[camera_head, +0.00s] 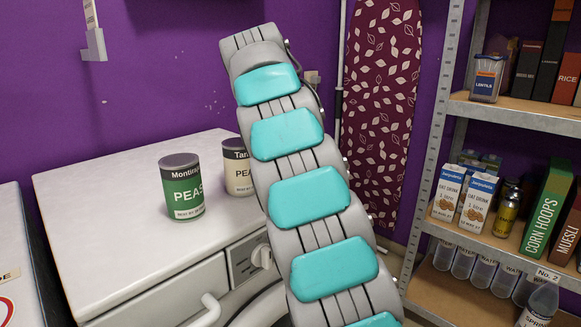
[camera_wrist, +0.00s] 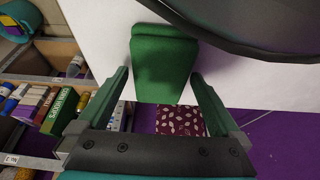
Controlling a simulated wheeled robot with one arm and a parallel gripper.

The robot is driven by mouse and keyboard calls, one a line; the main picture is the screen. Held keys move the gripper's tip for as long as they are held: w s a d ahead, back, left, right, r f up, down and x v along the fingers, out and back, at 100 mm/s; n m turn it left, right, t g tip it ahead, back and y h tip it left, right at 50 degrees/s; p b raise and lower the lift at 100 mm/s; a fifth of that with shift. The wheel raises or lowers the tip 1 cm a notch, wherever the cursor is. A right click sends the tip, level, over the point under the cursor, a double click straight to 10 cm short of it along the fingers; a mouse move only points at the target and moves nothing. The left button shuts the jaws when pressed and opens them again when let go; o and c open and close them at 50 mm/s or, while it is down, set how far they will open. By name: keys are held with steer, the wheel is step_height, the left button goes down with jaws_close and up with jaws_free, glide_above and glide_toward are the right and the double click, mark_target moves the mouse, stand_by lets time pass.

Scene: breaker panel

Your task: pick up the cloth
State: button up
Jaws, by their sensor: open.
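A green folded cloth (camera_wrist: 163,65) shows in the wrist view, against a white surface. Its lower end in the picture reaches about the surface's edge. My gripper (camera_wrist: 160,76) is open, with one finger to the left of the cloth and one to the right. The cloth lies between the finger lines in the picture; I cannot tell how far the fingertips are from it. In the head view my arm crosses the middle, and neither the cloth nor my gripper can be seen.
A green pea tin (camera_head: 183,190) and a cream tin (camera_head: 238,168) stand on the white appliance top (camera_head: 110,200). A maroon leaf-patterned ironing board (camera_head: 383,110) leans at the wall. Shelves (camera_head: 520,115) of groceries stand at right. The appliance top's front left is clear.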

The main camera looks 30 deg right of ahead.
steer(key=shift+c, duration=0.2)
steer(key=c, duration=1.1)
steer(key=shift+r, duration=0.3)
